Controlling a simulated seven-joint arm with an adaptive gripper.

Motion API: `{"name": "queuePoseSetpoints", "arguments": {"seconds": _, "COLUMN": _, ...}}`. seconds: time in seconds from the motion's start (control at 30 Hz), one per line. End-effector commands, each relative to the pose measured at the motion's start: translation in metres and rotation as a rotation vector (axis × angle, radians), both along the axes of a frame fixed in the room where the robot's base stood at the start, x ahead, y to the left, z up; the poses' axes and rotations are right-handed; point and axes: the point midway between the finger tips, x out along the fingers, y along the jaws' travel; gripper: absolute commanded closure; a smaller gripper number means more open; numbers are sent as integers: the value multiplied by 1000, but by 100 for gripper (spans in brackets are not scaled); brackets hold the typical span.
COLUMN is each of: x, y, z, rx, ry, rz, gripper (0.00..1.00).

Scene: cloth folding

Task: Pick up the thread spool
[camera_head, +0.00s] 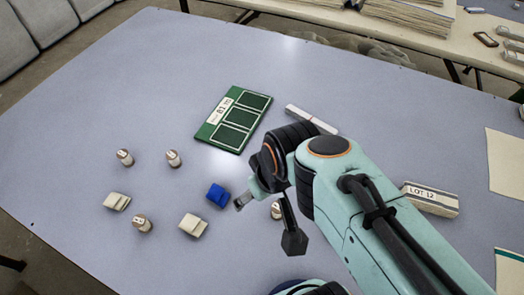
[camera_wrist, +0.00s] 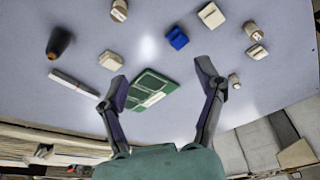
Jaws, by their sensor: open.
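A dark cone with a brownish side, which looks like the thread spool (camera_wrist: 60,42), stands on the table at the upper left of the wrist view. I cannot make it out in the head view, where my arm covers part of the table. My gripper (camera_head: 268,222) is above the table with its fingers spread. In the wrist view my gripper (camera_wrist: 162,84) is empty, and the spool lies outside the fingers, beyond the left one.
A green panelled board (camera_head: 234,119) lies near the middle, with a pale stick (camera_head: 311,119) beside it. A blue block (camera_head: 218,195), cream blocks (camera_head: 193,226) and several labelled cylinders (camera_head: 173,158) stand left of my gripper. A LOT 12 block (camera_head: 430,200) lies right.

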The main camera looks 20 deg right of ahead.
Motion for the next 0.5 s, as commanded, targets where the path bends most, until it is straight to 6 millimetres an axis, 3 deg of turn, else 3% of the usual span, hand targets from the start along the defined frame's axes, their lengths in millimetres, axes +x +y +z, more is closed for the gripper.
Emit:
{"name": "queuePoseSetpoints", "arguments": {"seconds": 0.1, "x": 39, "y": -12, "z": -18, "rx": -16, "ry": -36, "rz": -4, "gripper": 31}}
{"name": "queuePoseSetpoints", "arguments": {"seconds": 0.27, "x": 76, "y": -35, "z": -63, "rx": -51, "ry": -10, "rz": -32, "gripper": 31}}
{"name": "queuePoseSetpoints", "arguments": {"seconds": 0.37, "x": 81, "y": -51, "z": -102, "rx": -68, "ry": 64, "rz": -64, "gripper": 31}}
{"name": "queuePoseSetpoints", "arguments": {"seconds": 0.5, "x": 65, "y": -63, "z": -146, "rx": -68, "ry": 207, "rz": -102, "gripper": 31}}
